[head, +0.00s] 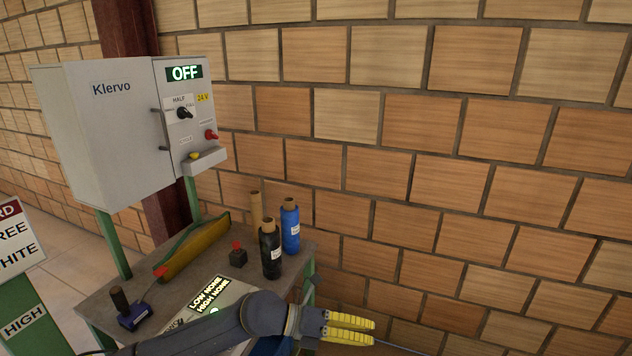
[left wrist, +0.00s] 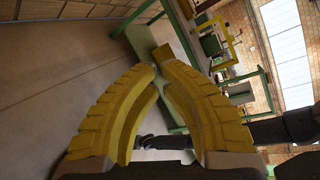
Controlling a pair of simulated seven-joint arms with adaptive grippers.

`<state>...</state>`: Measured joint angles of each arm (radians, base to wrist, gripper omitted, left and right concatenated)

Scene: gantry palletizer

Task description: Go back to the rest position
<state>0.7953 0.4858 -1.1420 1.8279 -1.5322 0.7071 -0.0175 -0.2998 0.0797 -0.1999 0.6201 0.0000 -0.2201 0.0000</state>
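My left gripper (head: 372,331) has two ribbed yellow fingers and shows at the bottom of the head view. It is beyond the right end of the grey table, in front of the brick wall, and points right. In the left wrist view its fingers (left wrist: 157,78) curve together and their tips look to meet, with nothing seen between them. The left arm (head: 205,325) reaches in from the lower left over the table's front edge. My right gripper is not seen in the head view.
The grey table (head: 160,292) holds a black roll (head: 270,252), a blue roll (head: 290,228), a joystick box (head: 133,316) and a lit display (head: 210,294). The Klervo cabinet (head: 110,130) reads OFF. The brick wall (head: 450,180) is close behind. A green-framed structure (left wrist: 160,50) shows beyond the fingers.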

